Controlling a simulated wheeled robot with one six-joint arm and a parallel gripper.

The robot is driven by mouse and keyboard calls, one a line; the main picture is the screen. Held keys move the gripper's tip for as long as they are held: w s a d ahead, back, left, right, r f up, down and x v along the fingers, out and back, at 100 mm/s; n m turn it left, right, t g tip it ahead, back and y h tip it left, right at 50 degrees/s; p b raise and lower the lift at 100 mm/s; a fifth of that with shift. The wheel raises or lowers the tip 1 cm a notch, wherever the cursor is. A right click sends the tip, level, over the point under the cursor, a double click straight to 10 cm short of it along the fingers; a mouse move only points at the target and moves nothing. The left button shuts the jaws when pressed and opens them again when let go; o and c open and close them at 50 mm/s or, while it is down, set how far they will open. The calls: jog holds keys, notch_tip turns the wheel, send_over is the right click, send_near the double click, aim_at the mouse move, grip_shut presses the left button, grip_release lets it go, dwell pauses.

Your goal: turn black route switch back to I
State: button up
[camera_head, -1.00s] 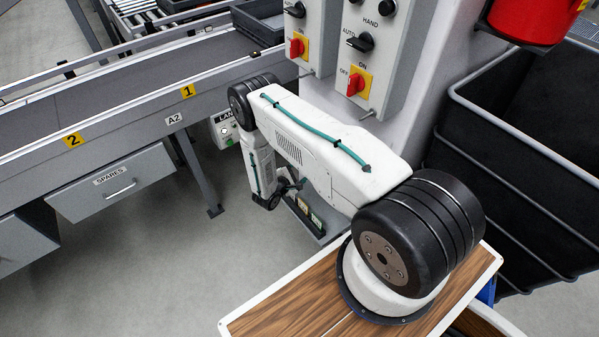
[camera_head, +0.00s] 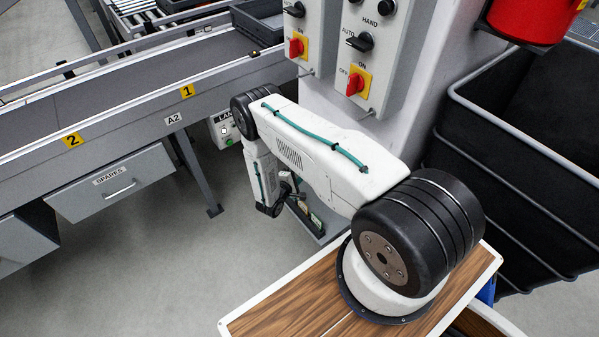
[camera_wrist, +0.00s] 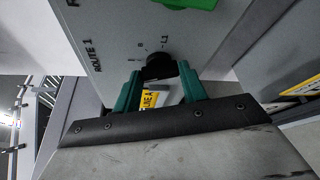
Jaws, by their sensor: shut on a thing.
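The black route switch (camera_wrist: 159,66) is a round knob on a grey panel (camera_wrist: 112,32) marked ROUTE 1, in the wrist view. Small position marks stand around it; which mark it points at I cannot tell. My gripper (camera_wrist: 160,80) has teal fingers on either side of the knob and is shut on it. A yellow label (camera_wrist: 150,98) shows between the fingers. In the head view the switch and fingertips are hidden behind my arm.
A green part (camera_wrist: 190,3) sits on the panel near the knob. In the head view, a small LANE box (camera_head: 225,130) hangs under the conveyor (camera_head: 130,105). Control boxes with red switches (camera_head: 355,84) stand behind my arm. A black bin (camera_head: 520,150) is at right.

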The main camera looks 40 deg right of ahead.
jog(key=shift+f+m+t+h, duration=0.2)
jog(key=shift+m+t+h, duration=0.45)
jog(key=shift+m, duration=1.15)
jog(key=shift+s, duration=0.1)
jog(key=o, duration=1)
jog(key=v, duration=0.8)
